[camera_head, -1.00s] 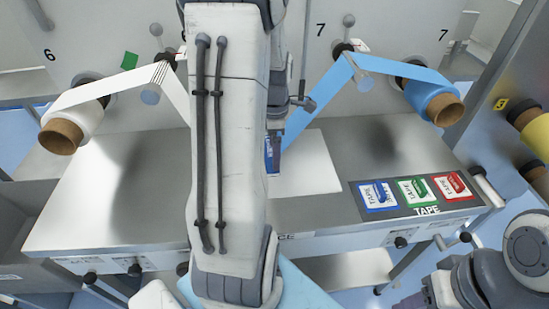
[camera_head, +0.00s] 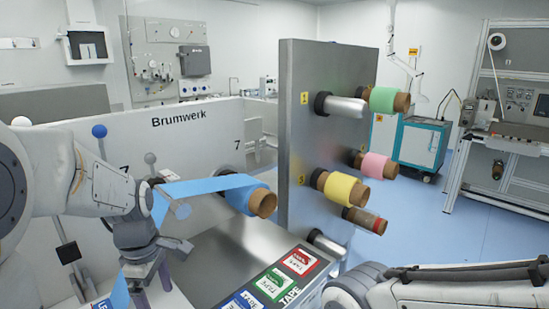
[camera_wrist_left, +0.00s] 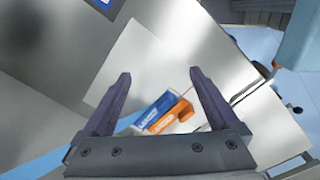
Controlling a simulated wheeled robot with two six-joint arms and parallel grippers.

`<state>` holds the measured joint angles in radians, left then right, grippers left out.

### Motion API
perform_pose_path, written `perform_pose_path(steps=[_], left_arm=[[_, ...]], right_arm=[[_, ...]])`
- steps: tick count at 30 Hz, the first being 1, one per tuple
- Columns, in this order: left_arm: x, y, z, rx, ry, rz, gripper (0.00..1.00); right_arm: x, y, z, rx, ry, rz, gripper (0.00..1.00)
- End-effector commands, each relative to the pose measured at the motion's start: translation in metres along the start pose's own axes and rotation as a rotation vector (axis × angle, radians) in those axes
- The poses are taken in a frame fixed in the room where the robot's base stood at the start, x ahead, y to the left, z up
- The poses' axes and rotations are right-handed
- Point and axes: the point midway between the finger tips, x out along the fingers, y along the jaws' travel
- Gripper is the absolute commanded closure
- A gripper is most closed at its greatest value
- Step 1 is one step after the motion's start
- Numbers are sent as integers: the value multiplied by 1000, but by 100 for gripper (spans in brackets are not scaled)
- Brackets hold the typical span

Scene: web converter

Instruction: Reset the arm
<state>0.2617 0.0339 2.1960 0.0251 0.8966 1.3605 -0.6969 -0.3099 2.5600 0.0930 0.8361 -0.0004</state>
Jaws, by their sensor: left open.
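My left arm comes in from the left in the head view, with its gripper (camera_head: 145,290) hanging low over the work table. In the left wrist view the two dark fingers of the left gripper (camera_wrist_left: 160,76) are spread apart with nothing held between them. A blue block (camera_wrist_left: 155,110) and an orange block (camera_wrist_left: 170,117) with lettering lie side by side below the fingers, apart from them. Part of my right arm shows at the lower right of the head view; its gripper is out of view.
A blue web roll (camera_head: 240,198) sits on the machine panel beside the left arm. A steel post (camera_head: 300,150) carries green (camera_head: 383,99), pink (camera_head: 372,165) and yellow (camera_head: 340,188) rolls. Red (camera_head: 299,262) and green (camera_head: 274,284) tape labels lie on the table. Blue floor (camera_head: 430,220) is open at right.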

Motion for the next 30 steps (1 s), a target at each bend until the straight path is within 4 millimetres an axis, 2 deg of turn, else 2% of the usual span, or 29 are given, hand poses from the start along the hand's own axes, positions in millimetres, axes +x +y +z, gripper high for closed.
perform_pose_path(steps=[1, 6, 10, 12, 15, 18, 21, 30], left_arm=[[-1, -8, 35, 227, -5, 5, 6], [-1, -50, 120, 957, -26, 21, 6], [1, -94, 164, 1491, -41, 36, 6], [3, -117, 180, 1738, -49, 46, 6], [5, -144, 193, 2012, -58, 58, 6], [7, -160, 198, 2184, -64, 66, 6], [8, -167, 200, 2263, -67, 70, 6], [8, -167, 200, 2276, -67, 70, 6]], right_arm=[[0, 0, 0, 0, 0, 0, 50], [0, 0, 0, 0, 0, 0, 50], [0, 0, 0, 0, 0, 0, 50], [0, 0, 0, 0, 0, 0, 50], [0, 0, 0, 0, 0, 0, 50], [0, 0, 0, 0, 0, 0, 50], [0, 0, 0, 0, 0, 0, 50], [0, 0, 0, 0, 0, 0, 50]])
